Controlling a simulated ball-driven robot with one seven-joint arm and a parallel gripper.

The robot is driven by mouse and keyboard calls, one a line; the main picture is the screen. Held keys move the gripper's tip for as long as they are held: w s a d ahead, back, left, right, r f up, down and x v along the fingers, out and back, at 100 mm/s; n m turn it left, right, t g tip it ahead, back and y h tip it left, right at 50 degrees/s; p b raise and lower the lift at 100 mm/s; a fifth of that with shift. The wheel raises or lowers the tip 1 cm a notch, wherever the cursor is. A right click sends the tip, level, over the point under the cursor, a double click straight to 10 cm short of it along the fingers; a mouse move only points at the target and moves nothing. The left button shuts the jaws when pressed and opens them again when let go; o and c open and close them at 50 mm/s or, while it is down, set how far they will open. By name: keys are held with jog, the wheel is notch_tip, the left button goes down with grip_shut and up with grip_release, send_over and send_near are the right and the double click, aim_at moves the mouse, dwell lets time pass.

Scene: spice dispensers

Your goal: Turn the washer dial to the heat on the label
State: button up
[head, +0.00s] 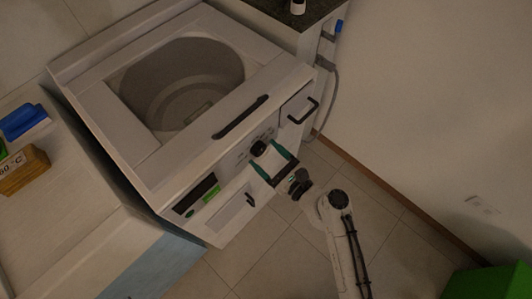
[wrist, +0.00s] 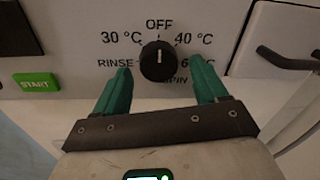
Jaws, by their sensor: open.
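The washer (head: 140,165) has a black round dial (head: 258,148) on its front panel. In the wrist view the dial (wrist: 158,62) has a white mark pointing up at OFF. Around it are 30 °C, 40 °C, RINSE, a mark starting with 6 and one ending in PIN, these last two partly hidden. My gripper (wrist: 159,74) is open, its teal fingers left and right of the dial's lower part, seemingly apart from it; it also shows in the head view (head: 273,162). The label (head: 13,161) on a wooden block ends in "0 °C"; its first digit is cut off or unclear.
A green START button (wrist: 37,82) is left of the dial. A black drawer handle (head: 302,112) is to its right. The wooden block (head: 24,174) and a blue object (head: 22,121) are on the left counter (head: 60,225). Tiled floor (head: 250,250) is open in front.

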jog(key=shift+w+a, duration=0.25)
jog(key=shift+a, duration=0.1)
jog(key=c, duration=1.1)
jog(key=shift+o, duration=0.2)
